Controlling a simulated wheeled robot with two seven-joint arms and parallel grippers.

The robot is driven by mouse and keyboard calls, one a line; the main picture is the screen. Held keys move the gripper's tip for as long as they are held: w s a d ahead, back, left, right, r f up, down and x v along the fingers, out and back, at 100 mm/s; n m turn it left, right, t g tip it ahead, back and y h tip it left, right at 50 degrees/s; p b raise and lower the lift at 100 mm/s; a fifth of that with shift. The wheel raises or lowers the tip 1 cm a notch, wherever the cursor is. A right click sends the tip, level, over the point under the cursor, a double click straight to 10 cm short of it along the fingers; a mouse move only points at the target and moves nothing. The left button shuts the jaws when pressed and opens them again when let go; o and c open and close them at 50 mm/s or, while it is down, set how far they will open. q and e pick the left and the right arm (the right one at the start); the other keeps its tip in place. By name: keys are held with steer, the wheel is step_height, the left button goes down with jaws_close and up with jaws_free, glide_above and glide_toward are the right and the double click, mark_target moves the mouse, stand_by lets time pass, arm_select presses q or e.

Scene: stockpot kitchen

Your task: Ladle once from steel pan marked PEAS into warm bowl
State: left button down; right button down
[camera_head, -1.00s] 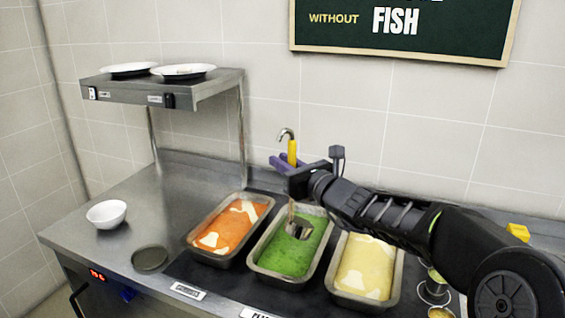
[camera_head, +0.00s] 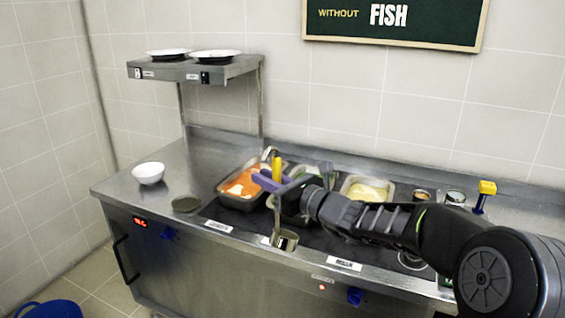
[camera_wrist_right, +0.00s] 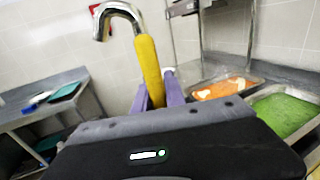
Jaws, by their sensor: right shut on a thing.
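My right gripper (camera_head: 271,182), with purple fingers, is shut on the yellow handle of a ladle (camera_head: 277,165). The handle and its steel hook also show in the right wrist view (camera_wrist_right: 150,72). The ladle's steel cup (camera_head: 286,240) hangs upright by the counter's front strip, clear of the pans; its contents cannot be made out. The green-filled pan (camera_head: 303,171) is mostly hidden behind my gripper; its green food (camera_wrist_right: 286,112) shows in the wrist view. Its label is not readable. A white bowl (camera_head: 148,173) stands on the counter at left. My left gripper is not in view.
An orange-filled pan (camera_head: 240,187) and a pale yellow-filled pan (camera_head: 368,189) flank the green one. A dark disc (camera_head: 186,204) lies near the bowl. A raised shelf (camera_head: 190,71) holds two dishes. Another yellow-handled utensil (camera_head: 486,188) stands at right.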

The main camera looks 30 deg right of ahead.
steer(key=s+a+f+n+g+y, duration=0.2)
steer(key=a+f+y, duration=0.1)
steer(key=a+f, duration=0.3)
steer(key=s+a+f+n+g+y, duration=0.1)
steer(key=a+f+n+y, duration=0.25)
steer(key=f, duration=0.45)
steer(key=s+a+f+n+g+y, duration=0.2)
steer(key=s+a+f+g+y, duration=0.1)
steer(key=s+f, duration=0.6)
step_height(320, 180, down, 4)
steer(key=shift+s+a+f+g, duration=0.25)
steer(key=shift+s+a+g, duration=0.2)
steer(key=shift+a, duration=0.7)
steer(key=shift+w, duration=0.15)
